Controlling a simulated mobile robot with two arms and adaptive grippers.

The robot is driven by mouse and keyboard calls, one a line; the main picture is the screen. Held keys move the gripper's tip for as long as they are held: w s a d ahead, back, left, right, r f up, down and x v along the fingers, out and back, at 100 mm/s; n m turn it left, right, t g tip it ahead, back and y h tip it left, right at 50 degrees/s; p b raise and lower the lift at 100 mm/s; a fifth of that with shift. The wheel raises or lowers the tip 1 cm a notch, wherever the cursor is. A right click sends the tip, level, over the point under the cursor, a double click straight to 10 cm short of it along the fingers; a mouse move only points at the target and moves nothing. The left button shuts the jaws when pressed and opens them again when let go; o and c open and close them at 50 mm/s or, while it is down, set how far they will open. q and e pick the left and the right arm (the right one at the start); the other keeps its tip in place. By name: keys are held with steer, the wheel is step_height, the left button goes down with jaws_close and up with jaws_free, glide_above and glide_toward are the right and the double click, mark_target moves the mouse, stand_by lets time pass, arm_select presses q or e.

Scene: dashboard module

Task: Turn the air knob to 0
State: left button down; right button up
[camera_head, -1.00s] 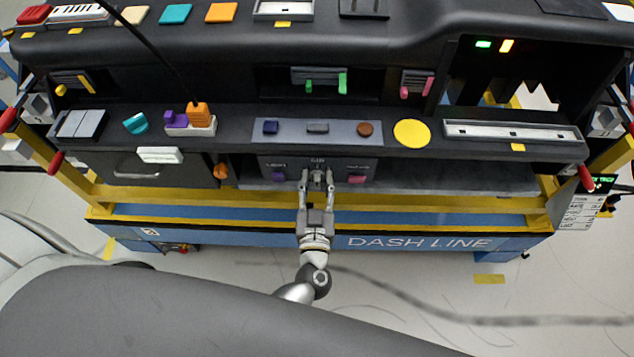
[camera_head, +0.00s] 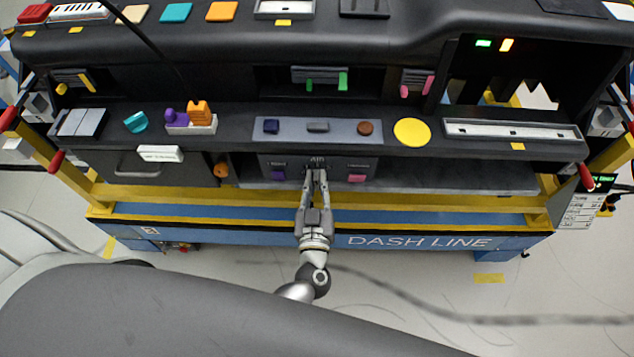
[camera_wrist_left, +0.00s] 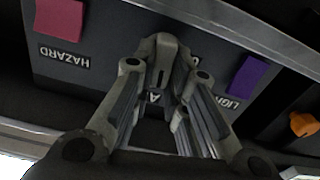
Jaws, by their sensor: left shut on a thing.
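The air knob (camera_wrist_left: 161,62) is a grey knob on the dark panel under the dashboard's lower shelf, between the purple light switch (camera_head: 278,175) and the pink hazard switch (camera_head: 357,178). My left gripper (camera_head: 317,172) reaches it from the front, just below the AIR label (camera_head: 317,160). In the left wrist view the fingers (camera_wrist_left: 163,70) are shut on the knob, one on each side. In the head view the fingertips mostly hide the knob. The scale and the number it points to are not readable. My right gripper is in neither view.
The shelf with the grey button strip (camera_head: 340,132) and yellow disc (camera_head: 411,132) overhangs the panel. An orange knob (camera_head: 221,170) is left of it, by the glovebox handle (camera_head: 139,170). A yellow rail (camera_head: 420,200) runs below; the space around my forearm is clear.

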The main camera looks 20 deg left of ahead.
arm_select(q)
steer(key=n, duration=0.4)
steer(key=shift+a, duration=0.2)
steer(key=shift+a+f+n+b, duration=0.1)
steer(key=shift+n+b, duration=0.65)
steer(key=shift+n, duration=1.3)
steer(key=shift+a+f+n+b, duration=0.15)
steer(key=shift+n+b, duration=0.6)
steer(key=shift+n, duration=1.35)
steer(key=shift+a+f+n+b, duration=0.1)
steer(key=shift+n+b, duration=0.65)
steer(key=shift+n, duration=1.3)
steer(key=c, duration=1.5)
jaws_free()
steer(key=shift+o, duration=0.3)
steer(key=shift+f, duration=0.15)
